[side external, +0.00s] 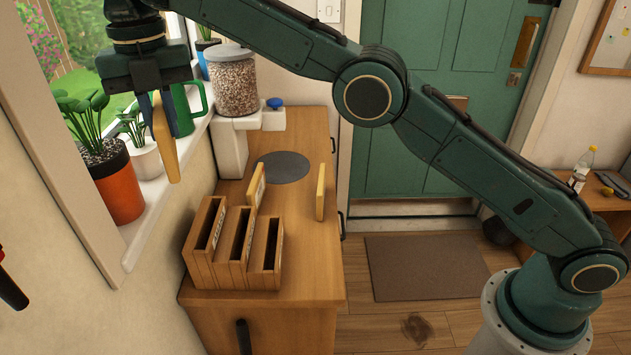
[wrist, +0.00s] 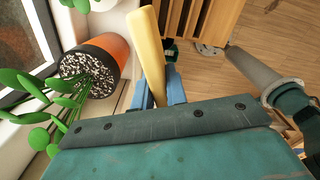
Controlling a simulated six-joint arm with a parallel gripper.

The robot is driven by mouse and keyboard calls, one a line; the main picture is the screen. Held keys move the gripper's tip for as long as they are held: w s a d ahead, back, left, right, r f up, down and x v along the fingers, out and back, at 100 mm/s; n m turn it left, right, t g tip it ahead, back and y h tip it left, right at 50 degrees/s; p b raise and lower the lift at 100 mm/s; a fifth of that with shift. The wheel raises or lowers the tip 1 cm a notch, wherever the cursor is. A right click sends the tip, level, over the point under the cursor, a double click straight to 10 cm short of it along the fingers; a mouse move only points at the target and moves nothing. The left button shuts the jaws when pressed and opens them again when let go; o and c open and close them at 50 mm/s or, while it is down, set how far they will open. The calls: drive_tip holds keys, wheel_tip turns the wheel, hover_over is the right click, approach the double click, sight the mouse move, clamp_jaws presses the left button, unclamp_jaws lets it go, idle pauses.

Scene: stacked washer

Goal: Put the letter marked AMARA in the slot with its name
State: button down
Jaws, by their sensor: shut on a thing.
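My gripper (side external: 155,104) is high at the left in the side view, shut on a pale yellow letter (side external: 165,142) that hangs below it near the window sill. In the wrist view the letter (wrist: 148,55) is edge-on between the blue fingers (wrist: 156,90); its name cannot be read. The wooden rack (side external: 204,272) with three slots stands on the cabinet, below and right of my gripper. Its slots bear labels too small to read. Another letter (side external: 257,186) stands behind the rack with a marked face, and one more (side external: 320,191) stands edge-on to its right.
Potted plants (side external: 118,185) line the window sill close to the held letter, with a green mug (side external: 187,110) behind it. A jar of grains (side external: 232,82) sits on a white stand at the cabinet's back. A grey disc (side external: 284,167) lies on the cabinet (side external: 308,262), whose front right is clear.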

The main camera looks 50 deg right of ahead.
drive_tip(key=shift+r, duration=0.35)
idle(0.6)
drive_tip(key=shift+d+f, duration=0.1)
drive_tip(key=shift+f, duration=0.05)
drive_tip(key=shift+w+d+f, duration=0.1)
drive_tip(key=shift+w+f, duration=0.2)
drive_tip(key=shift+f, duration=0.15)
drive_tip(key=w+d+f+m, duration=0.1)
drive_tip(key=d+f+m, duration=0.1)
drive_tip(key=f, duration=0.4)
drive_tip(key=w+d+f+m, duration=0.2)
drive_tip(key=f, duration=0.3)
drive_tip(key=shift+w+f, duration=0.3)
drive_tip(key=shift+f, duration=0.1)
drive_tip(key=shift+f, duration=0.15)
drive_tip(key=shift+f, duration=2.75)
drive_tip(key=shift+f, duration=1.35)
drive_tip(key=shift+r, duration=0.1)
